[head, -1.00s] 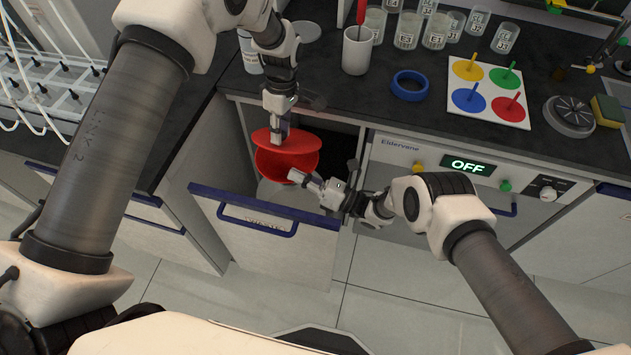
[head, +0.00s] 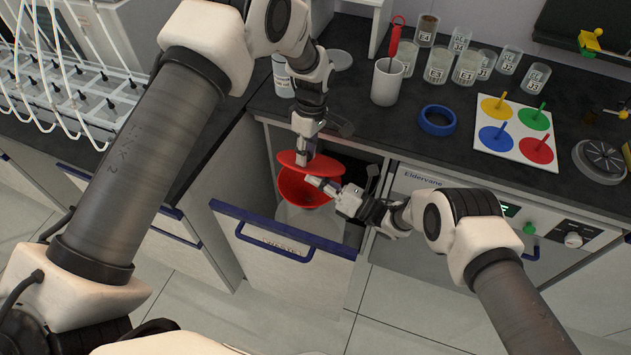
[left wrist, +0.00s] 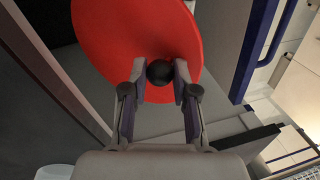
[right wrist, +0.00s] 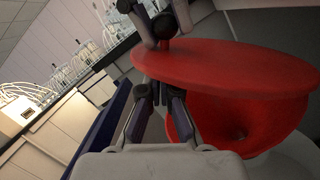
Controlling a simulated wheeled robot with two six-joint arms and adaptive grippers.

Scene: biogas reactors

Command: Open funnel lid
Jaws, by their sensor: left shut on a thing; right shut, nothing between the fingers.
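The red funnel lid (head: 288,157) is a round disc. My left gripper (head: 301,160) is shut on its black knob (left wrist: 159,72), shown in the left wrist view. The lid is above the red funnel (head: 292,189), tilted, with a gap open towards me. The funnel sits on a whitish container (head: 292,215) in the open drawer. My right gripper (head: 311,181) is shut and empty, its tips close under the lid's edge at the funnel's mouth. In the right wrist view the lid (right wrist: 230,70) spans above the funnel (right wrist: 250,125); whether the right fingertips touch it is unclear.
The drawer front (head: 270,235) with a blue handle is pulled out. The dark counter (head: 365,125) above holds a cup (head: 387,82), several labelled beakers, a blue ring (head: 437,120) and a board with coloured discs (head: 512,132). An appliance (head: 415,250) stands right of the drawer.

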